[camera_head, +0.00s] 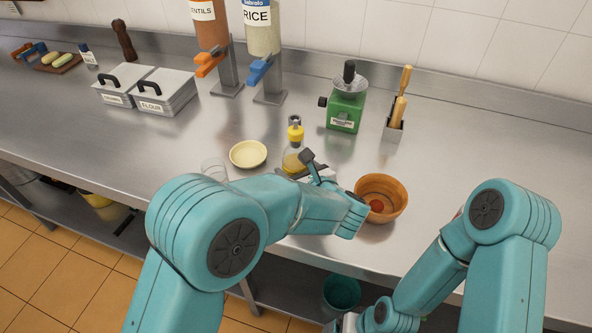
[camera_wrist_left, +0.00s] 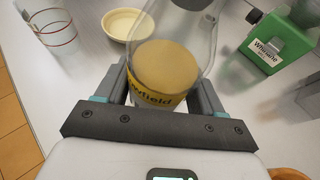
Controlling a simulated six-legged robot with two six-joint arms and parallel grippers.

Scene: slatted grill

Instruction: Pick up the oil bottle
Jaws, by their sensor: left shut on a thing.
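The oil bottle (camera_head: 292,158) is clear glass with yellow oil and a yellow-collared spout, and stands upright on the steel counter. In the left wrist view the bottle (camera_wrist_left: 165,68) fills the space between the jaws, its yellow label partly hidden by the gripper. My left gripper (camera_head: 299,168) is shut on the bottle's body, reaching in from the near side. My right arm is at the lower right; its gripper does not show.
A pale bowl (camera_head: 248,154) and a clear glass (camera_head: 214,168) stand left of the bottle. A wooden bowl (camera_head: 382,196) with something red inside is at the right. A green grinder (camera_head: 345,110) and a utensil holder (camera_head: 393,130) stand behind.

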